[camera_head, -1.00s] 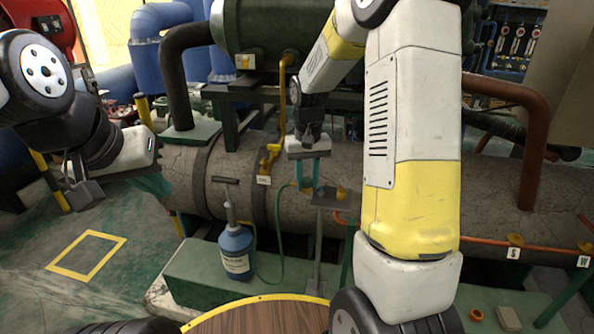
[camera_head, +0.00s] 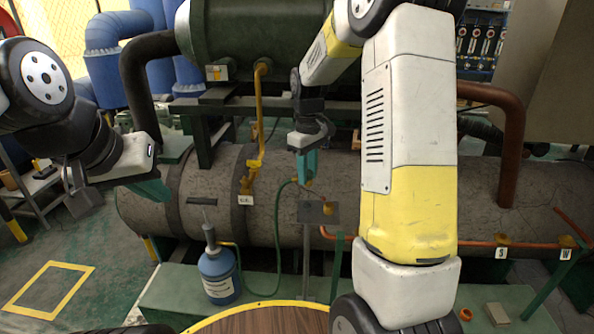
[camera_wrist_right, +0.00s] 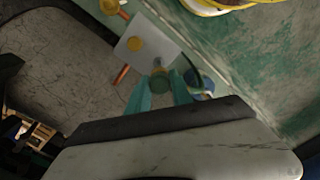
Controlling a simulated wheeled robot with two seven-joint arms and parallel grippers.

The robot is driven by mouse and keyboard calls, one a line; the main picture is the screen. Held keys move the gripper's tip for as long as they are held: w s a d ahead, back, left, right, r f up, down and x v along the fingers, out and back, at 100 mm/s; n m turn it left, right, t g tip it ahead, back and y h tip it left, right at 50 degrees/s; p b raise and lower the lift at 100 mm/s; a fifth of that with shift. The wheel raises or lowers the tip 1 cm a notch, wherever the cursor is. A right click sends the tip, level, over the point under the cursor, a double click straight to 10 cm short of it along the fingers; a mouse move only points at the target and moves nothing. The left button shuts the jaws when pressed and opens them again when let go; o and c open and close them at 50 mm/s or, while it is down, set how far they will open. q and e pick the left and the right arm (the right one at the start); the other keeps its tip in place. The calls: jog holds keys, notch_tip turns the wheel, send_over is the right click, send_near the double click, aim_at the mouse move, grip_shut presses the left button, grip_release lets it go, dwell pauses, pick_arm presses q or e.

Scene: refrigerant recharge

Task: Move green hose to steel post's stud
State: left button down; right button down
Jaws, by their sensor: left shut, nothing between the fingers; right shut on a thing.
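The green hose (camera_head: 248,289) runs from a blue bottle (camera_head: 219,275) in a loop up to my right gripper (camera_head: 306,178). My right gripper is shut on its end fitting, whose round top shows between the teal fingers in the right wrist view (camera_wrist_right: 160,82). The steel post (camera_head: 307,260) carries a flat plate (camera_head: 308,213) with a brass-coloured stud (camera_head: 328,207). The held end is above and slightly left of the stud, apart from it in the head view. The plate also shows in the wrist view (camera_wrist_right: 152,58). My left gripper (camera_head: 155,192) is shut and empty at the left.
A large grey pipe (camera_head: 275,220) lies behind the post. A yellow valve pipe (camera_head: 260,120) stands left of my right gripper. A wooden round table (camera_head: 265,320) is in front. An orange pipe (camera_head: 470,243) runs along the right. The left floor is open.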

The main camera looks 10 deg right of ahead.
jog(key=shift+w+r+n, duration=0.2)
jog(key=shift+n, duration=0.4)
jog(key=shift+f, duration=3.25)
jog(key=shift+d+f, duration=0.1)
jog(key=shift+f, duration=0.75)
jog(key=c, duration=1.1)
grip_release()
jog(key=shift+o, duration=0.2)
